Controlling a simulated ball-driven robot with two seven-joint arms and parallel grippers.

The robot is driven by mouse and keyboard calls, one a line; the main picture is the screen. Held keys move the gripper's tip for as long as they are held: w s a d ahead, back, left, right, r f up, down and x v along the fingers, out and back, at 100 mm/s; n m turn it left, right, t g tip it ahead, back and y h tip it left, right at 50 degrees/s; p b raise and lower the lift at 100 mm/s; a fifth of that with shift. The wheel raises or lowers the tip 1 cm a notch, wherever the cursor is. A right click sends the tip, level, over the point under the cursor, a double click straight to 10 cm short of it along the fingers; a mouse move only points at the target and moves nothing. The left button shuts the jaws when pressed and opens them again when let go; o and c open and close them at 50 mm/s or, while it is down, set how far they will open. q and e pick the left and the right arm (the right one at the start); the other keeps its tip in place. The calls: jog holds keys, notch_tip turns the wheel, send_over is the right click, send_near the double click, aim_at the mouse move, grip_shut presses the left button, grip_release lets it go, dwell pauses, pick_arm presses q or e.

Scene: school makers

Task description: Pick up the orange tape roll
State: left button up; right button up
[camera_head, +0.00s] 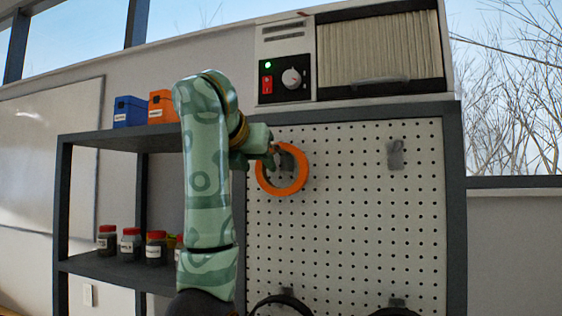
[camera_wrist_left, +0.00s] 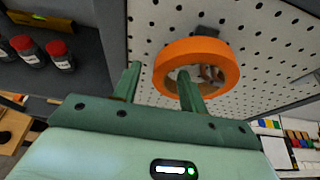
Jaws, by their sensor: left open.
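The orange tape roll (camera_head: 302,179) hangs from a grey hook on the white pegboard. In the left wrist view, the roll (camera_wrist_left: 222,61) is just beyond my fingers. My left gripper (camera_head: 268,152) is open at the roll's upper left side. In the left wrist view, one finger of my left gripper (camera_wrist_left: 158,78) is left of the roll, outside it. The other finger's tip overlaps the roll's opening; I cannot tell how far it reaches in, or whether it touches. My right gripper is not in view.
The pegboard (camera_head: 345,235) stands close behind the roll, with another grey hook (camera_head: 396,153) to the right. A dark shelf (camera_head: 108,268) on the left holds red-lidded jars (camera_head: 107,241); blue (camera_head: 130,112) and orange bins (camera_head: 161,106) sit above. Dark round items hang lower on the board.

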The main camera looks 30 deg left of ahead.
aim_at(259, 166)
pick_arm(q)
jog(key=x, duration=0.3)
jog(key=shift+w+a+f+p, duration=0.1)
jog(key=shift+w+f+p, duration=0.05)
jog(key=shift+w+p, duration=0.15)
jog(key=shift+s, duration=0.1)
jog(key=shift+c, duration=0.5)
grip_shut()
